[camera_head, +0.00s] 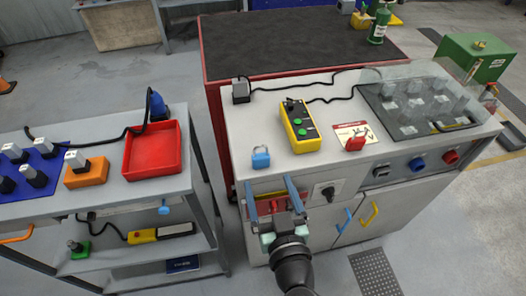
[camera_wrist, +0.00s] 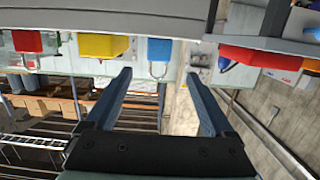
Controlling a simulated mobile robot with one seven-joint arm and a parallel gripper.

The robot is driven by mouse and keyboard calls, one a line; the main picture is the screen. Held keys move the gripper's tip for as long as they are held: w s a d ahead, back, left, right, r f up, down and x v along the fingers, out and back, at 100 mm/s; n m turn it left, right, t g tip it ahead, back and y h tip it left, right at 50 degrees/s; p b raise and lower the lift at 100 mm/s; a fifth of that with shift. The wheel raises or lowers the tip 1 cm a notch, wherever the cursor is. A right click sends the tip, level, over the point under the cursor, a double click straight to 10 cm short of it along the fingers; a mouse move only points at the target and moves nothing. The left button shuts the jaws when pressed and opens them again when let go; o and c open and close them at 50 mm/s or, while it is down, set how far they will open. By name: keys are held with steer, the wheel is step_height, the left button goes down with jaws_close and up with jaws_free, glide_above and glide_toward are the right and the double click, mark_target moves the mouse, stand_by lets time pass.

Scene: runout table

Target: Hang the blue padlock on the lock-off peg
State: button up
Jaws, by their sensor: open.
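The blue padlock (camera_head: 261,160) stands upright near the front left edge of the pale cabinet top. In the wrist view, which is upside down, the blue padlock (camera_wrist: 160,50) shows beyond my fingertips, roughly centred between them, with its shackle towards the bottom of the picture. My gripper (camera_head: 268,184) is open and empty in front of the cabinet, and its two blue fingers (camera_wrist: 159,76) are apart. The fingers do not touch the padlock as far as I can see. A small red part shows on the front panel behind my gripper; I cannot make out the lock-off peg.
A yellow control box (camera_head: 301,127) and a red padlock (camera_head: 354,144) are on the cabinet top (camera_head: 225,140). A clear cover (camera_head: 415,95) is at the right. A rotary switch (camera_head: 325,193) is on the front panel. A red tray (camera_head: 152,149) lies on the left trolley.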

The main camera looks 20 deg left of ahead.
mark_target(262, 161)
steer(key=p+x, duration=0.1)
steer(key=x, duration=0.8)
steer(key=shift+w+a+f+p, duration=0.1)
steer(key=shift+w+p, duration=0.2)
steer(key=shift+p, duration=0.1)
jaws_close()
step_height(262, 161, up, 10)
steer(key=shift+r+p, duration=0.1)
steer(key=shift+p, duration=1.1)
